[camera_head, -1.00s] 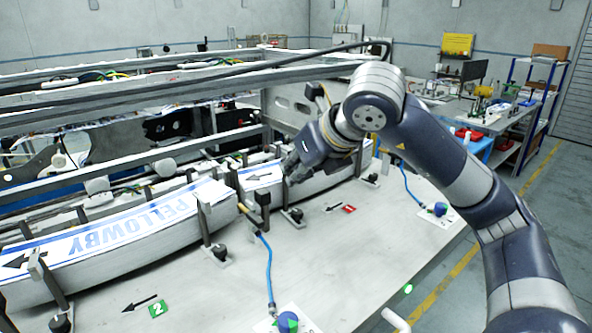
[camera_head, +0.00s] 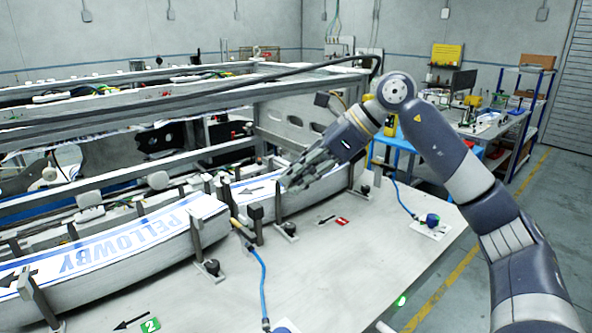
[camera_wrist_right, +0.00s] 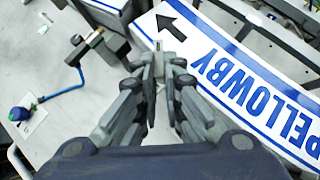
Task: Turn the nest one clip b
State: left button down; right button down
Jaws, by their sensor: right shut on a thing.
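Nest one, by the red tag 1 (camera_head: 341,221), holds a white label stack (camera_head: 258,188) with a blue stripe and a black arrow. A clip (camera_head: 278,207) with a grey upright and black knob stands at its front edge. My right gripper (camera_head: 286,184) is at the top of this upright, its fingers close together. Another clip (camera_head: 365,182) stands farther right. My left gripper is not in view.
The PELLOWBY label stack (camera_head: 120,245) lies to the left, by the green tag 2 (camera_head: 150,325). A valve with a blue hose (camera_head: 262,270) stands between the stacks. A blue-capped part (camera_head: 432,219) sits on the right of the grey table (camera_head: 340,270). The table front is mostly clear.

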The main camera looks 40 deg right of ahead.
jog(key=shift+w+d+n+g+y+p, duration=0.2)
jog(key=shift+w+n+g+y+p, duration=0.25)
jog(key=shift+n+g+p, duration=0.75)
jog(key=shift+w+d+n+g+y+p, duration=0.15)
jog(key=shift+w+n+g+y+p, duration=0.45)
jog(key=shift+n+p, duration=1.15)
jog(key=shift+w+d+n+g+y+p, duration=0.15)
jog(key=shift+w+d+n+g+p, duration=0.1)
jog(key=shift+n+g+p, duration=1.2)
jog(key=shift+t, duration=0.25)
jog(key=c, duration=1.7)
grip_release()
jog(key=v, duration=0.7)
jog(key=shift+d+r, duration=0.15)
